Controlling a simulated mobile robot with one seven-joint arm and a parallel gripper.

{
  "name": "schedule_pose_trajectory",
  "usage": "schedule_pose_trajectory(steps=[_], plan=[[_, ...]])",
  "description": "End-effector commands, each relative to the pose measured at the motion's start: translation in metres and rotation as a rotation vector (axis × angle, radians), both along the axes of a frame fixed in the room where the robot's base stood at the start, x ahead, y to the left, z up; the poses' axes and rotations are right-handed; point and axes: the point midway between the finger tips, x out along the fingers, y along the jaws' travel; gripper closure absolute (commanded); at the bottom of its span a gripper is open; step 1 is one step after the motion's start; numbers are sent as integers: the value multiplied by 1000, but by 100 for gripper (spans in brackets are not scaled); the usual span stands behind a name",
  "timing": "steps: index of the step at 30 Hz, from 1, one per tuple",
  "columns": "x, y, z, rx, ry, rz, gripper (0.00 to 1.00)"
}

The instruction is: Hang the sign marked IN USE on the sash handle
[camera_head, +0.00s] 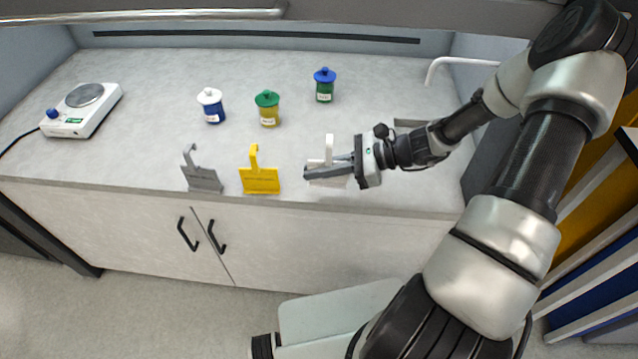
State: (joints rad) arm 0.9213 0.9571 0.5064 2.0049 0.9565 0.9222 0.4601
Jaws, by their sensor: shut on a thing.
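My gripper (328,168) is shut on a white sign (329,149) with a hook-like upright top, near the front edge of the bench. The fingers hide part of the sign, and I cannot read any marking on it. A yellow sign (261,181) and a grey sign (203,180) of similar shape stand to the left along the front edge; their lettering is too small to read. The sash handle (140,17) is the light horizontal bar across the upper left, on the sash above the bench.
Behind the signs stand a white-lidded blue jar (211,109), a green-lidded yellow jar (267,112) and a blue-lidded green jar (324,88). A hotplate-like device (84,108) is at the left. A white bent tap (455,60) and a sink opening are at the right.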

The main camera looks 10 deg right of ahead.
Motion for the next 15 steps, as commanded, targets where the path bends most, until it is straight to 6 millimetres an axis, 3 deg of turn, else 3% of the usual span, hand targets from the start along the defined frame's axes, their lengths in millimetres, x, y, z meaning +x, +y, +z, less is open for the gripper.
schedule_pose_trajectory(steps=[7, 15], plan=[[0, 0, -32, 1, 1, 1, 100], [0, 0, -41, -1, -1, 0, 100]])
